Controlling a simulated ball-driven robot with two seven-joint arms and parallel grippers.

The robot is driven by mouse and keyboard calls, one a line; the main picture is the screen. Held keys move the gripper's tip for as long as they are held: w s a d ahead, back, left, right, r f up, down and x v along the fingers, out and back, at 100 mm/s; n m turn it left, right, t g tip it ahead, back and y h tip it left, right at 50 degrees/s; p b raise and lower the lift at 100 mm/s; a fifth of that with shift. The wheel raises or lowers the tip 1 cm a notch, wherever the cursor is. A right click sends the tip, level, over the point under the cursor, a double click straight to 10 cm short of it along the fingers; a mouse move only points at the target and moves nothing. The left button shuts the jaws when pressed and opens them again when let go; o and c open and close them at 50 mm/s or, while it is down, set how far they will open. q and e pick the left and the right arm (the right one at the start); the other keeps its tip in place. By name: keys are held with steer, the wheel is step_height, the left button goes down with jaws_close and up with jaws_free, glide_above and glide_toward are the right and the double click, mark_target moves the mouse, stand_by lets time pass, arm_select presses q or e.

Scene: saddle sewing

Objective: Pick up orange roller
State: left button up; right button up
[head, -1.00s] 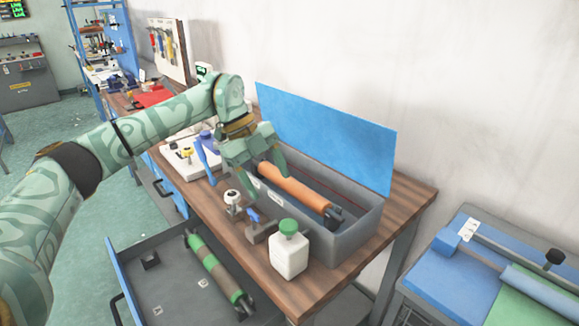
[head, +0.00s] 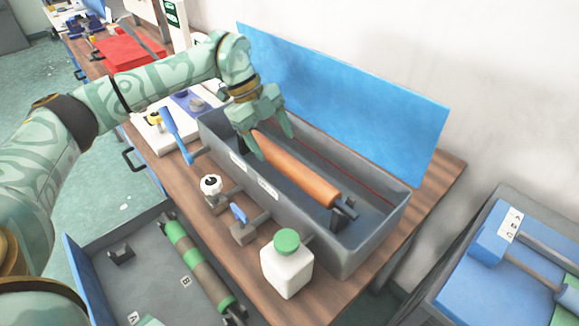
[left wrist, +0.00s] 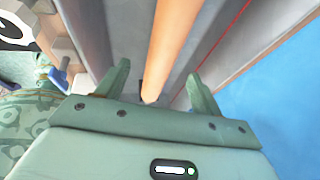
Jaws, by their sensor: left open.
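The orange roller (head: 298,170) lies lengthwise in an open grey box on the wooden bench, its dark shaft end toward the near right. My left gripper (head: 271,147) is over the roller's far left end, with one finger on each side of it in the picture. The left wrist view shows the orange roller (left wrist: 173,45) running between the two spread fingertips of my left gripper (left wrist: 158,82). The jaws are open and I cannot see contact with the roller. The roller's far end is partly hidden by the gripper. My right gripper is not in view.
The grey box (head: 335,247) has a raised blue lid (head: 350,95) behind it. An open drawer (head: 120,275) below holds a green-and-brown roller (head: 197,262).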

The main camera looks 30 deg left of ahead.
mark_target(284, 157)
arm_select(q)
steer(key=shift+d+f, duration=0.2)
steer(key=shift+f, duration=0.35)
steer(key=shift+d+f, duration=0.35)
steer(key=b+x, duration=0.2)
steer(key=x, duration=0.2)
steer(key=shift+w+d+f, duration=0.15)
steer(key=shift+w+f, duration=0.05)
steer(key=shift+f, duration=0.1)
steer(key=shift+r, duration=0.1)
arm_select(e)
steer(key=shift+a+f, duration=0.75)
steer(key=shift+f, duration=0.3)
arm_select(q)
steer(key=c, duration=1.4)
steer(key=shift+r, duration=0.1)
jaws_close()
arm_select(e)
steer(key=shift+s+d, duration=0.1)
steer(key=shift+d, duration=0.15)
